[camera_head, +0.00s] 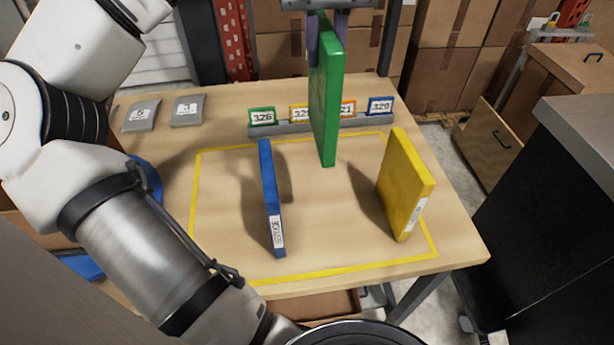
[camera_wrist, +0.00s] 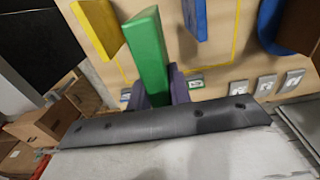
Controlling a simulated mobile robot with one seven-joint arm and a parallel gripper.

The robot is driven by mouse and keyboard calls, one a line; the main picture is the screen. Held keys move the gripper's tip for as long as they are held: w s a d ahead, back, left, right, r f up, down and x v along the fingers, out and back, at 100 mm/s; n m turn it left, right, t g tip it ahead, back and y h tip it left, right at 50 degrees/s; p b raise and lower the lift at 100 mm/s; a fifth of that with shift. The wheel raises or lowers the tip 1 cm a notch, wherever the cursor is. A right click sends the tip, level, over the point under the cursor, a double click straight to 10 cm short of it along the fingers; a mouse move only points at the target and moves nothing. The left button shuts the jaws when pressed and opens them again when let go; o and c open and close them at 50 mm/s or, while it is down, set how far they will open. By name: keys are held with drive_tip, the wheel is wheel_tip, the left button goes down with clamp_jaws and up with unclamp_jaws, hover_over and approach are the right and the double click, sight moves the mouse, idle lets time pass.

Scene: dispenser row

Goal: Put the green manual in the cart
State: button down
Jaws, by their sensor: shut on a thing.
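The green manual (camera_head: 326,95) is upright, held by its top edge between the dark purple fingers of my gripper (camera_head: 327,38), at the back middle of the table in the head view. It seems to hang above the tabletop. In the wrist view the green manual (camera_wrist: 148,55) juts out from between the fingers of my gripper (camera_wrist: 157,92). I cannot tell for sure which thing is the cart; a blue object (camera_head: 150,182), partly hidden by my arm, stands at the table's left edge and may be part of it.
A blue manual (camera_head: 269,195) and a yellow manual (camera_head: 406,185) stand upright inside a yellow outline on the table (camera_head: 335,230). A dark cabinet (camera_head: 560,200) stands at the right.

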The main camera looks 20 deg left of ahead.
wheel_tip(320, 180, down, 20)
drive_tip(key=p, duration=0.2)
idle(0.4)
drive_tip(key=c, duration=1.3)
unclamp_jaws()
drive_tip(key=shift+r, duration=0.1)
